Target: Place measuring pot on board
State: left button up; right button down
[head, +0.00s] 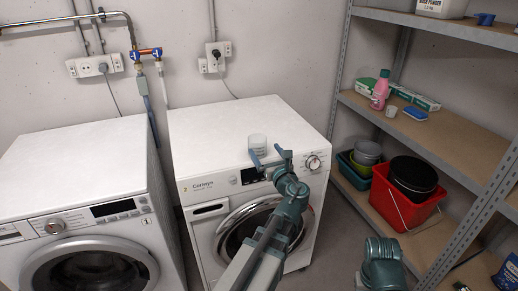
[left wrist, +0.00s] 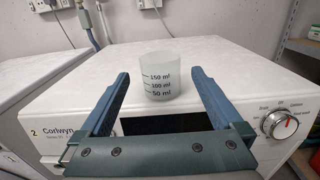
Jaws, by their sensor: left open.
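The measuring pot (head: 258,143) is a small translucent white cup. It stands upright on top of the right washing machine (head: 222,124), near its front edge. In the left wrist view the pot (left wrist: 157,75) shows 50, 100 and 150 ml marks. My left gripper (head: 268,156) is open, with its blue fingers (left wrist: 157,85) pointing at the pot, one to each side in the picture. A wooden shelf board (head: 450,140) is at the right; I cannot tell which board the task means.
The shelf holds a pink bottle (head: 380,90), a small white cup (head: 391,111), a blue item (head: 415,113) and green boxes. Below are a red bucket (head: 400,205) and stacked bowls (head: 366,152). A metal post (head: 340,72) stands between washer and shelf. The left washer (head: 75,165) top is clear.

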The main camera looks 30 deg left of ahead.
aim_at(254, 136)
pick_arm(q)
jog(key=x, duration=0.6)
jog(key=shift+f+b+x, duration=0.2)
jog(key=shift+x, duration=1.1)
jog(key=shift+f+b+x, duration=0.15)
jog(key=shift+x, duration=1.1)
jog(key=c, duration=1.3)
jog(key=shift+r, duration=0.1)
jog(key=shift+r+p, duration=0.55)
jog(key=shift+p, duration=0.1)
notch_tip(254, 136, up, 3)
jog(key=p, duration=0.3)
jog(key=v, duration=1.6)
jog(key=shift+r+p, duration=0.35)
